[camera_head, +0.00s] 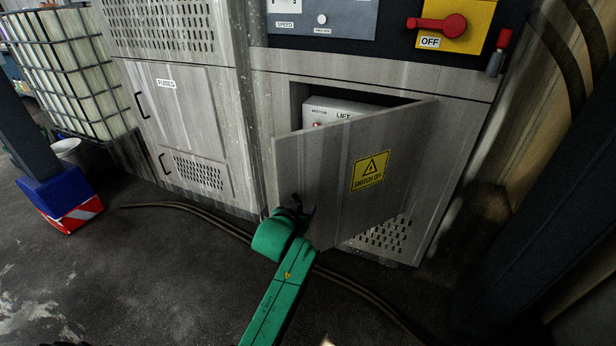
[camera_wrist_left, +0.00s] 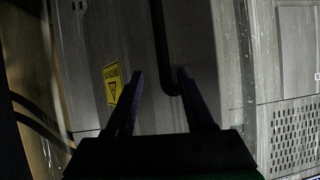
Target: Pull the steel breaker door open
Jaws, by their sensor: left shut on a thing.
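The steel breaker door (camera_head: 335,165) stands partly open in the head view, its left edge swung out from the cabinet. It carries a yellow warning label (camera_head: 370,171), which also shows in the left wrist view (camera_wrist_left: 112,83). My left gripper (camera_head: 297,209) is at the lower left part of the door. In the left wrist view its two fingers (camera_wrist_left: 158,98) are on either side of the dark bar handle (camera_wrist_left: 161,45), near its bent end. The gripper is shut on this handle. The handle is mostly hidden in the head view. My right gripper is not in view.
Behind the door, a grey box (camera_head: 340,110) shows in the opening. Above are a red rotary switch (camera_head: 440,26) on a yellow plate and a control panel. The closed fuses door (camera_head: 180,125) is to the left. A hose (camera_head: 190,208) lies on the floor.

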